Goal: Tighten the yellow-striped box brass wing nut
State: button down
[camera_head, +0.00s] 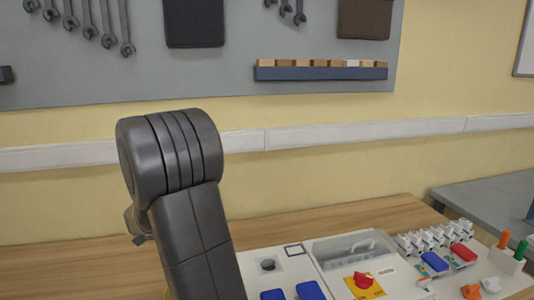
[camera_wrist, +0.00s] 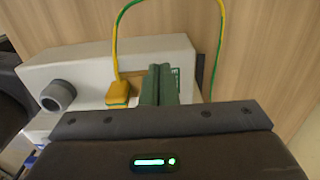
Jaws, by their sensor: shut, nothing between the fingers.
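In the wrist view a pale box (camera_wrist: 110,58) stands on the wooden table, with a grey round socket (camera_wrist: 58,96) on its near face. A yellow lug (camera_wrist: 118,92) with a green band sits beside my gripper, and a yellow-green wire (camera_wrist: 121,30) arches up from it. My gripper (camera_wrist: 160,70) is shut and empty, its dark green fingers pointing at the box to the right of the lug. A small tan patch shows behind the fingers. I cannot make out the brass wing nut; the fingers may cover it. The gripper is not visible in the head view.
In the head view a light panel carries a red knob on a yellow plate (camera_head: 364,284), blue blocks (camera_head: 310,290) and a clear-lidded bin (camera_head: 349,250). Orange and green handles (camera_head: 512,246) stand at right. The wooden table (camera_head: 300,222) is bare along the wall.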

notch_tip(320, 180, up, 6)
jog(key=p, duration=0.4)
jog(key=shift+p, duration=0.3)
jog(key=shift+d, duration=0.1)
